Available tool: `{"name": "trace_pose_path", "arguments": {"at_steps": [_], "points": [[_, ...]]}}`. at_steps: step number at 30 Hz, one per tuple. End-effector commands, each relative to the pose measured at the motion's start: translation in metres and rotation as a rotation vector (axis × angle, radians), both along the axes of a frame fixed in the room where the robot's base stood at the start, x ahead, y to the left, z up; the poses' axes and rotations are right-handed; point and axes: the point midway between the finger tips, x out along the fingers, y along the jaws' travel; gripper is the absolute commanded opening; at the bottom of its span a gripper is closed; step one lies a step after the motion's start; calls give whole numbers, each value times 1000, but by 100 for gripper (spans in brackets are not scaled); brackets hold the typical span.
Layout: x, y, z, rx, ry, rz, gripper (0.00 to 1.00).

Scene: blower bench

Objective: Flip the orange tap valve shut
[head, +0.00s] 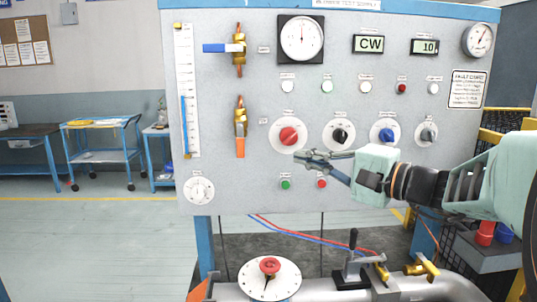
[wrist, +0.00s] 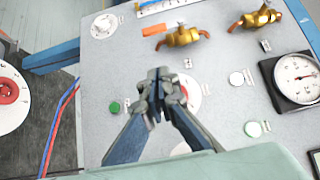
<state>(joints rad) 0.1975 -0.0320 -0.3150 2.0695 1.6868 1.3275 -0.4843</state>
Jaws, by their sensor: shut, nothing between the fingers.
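The orange tap valve is a brass body (head: 240,115) with an orange handle (head: 240,148) hanging straight down, in line with its vertical pipe, on the panel's left part. In the wrist view its brass body (wrist: 183,38) and orange handle (wrist: 154,30) show near the top. My gripper (head: 300,158) is shut and empty, in front of the panel just below the red knob, to the right of and slightly below the valve. In the wrist view the closed fingertips (wrist: 160,92) partly hide the red knob. The gripper is apart from the valve.
A second brass valve (head: 238,47) with a blue handle pointing left sits above. The red knob (head: 289,136), black knob (head: 340,134) and blue knob (head: 386,133) form a row. A round dial (head: 198,190) is lower left. Pipework with a red-centred dial (head: 270,280) lies below.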

Motion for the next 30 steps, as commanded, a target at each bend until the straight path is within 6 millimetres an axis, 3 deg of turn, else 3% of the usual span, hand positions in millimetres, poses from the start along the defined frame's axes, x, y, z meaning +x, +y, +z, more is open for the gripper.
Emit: {"name": "trace_pose_path", "arguments": {"at_steps": [12, 21, 30], "points": [[61, 63, 1, 0, 3, 4, 0], [59, 97, 1, 0, 1, 0, 0], [59, 100, 0, -1, 1, 0, 0]]}}
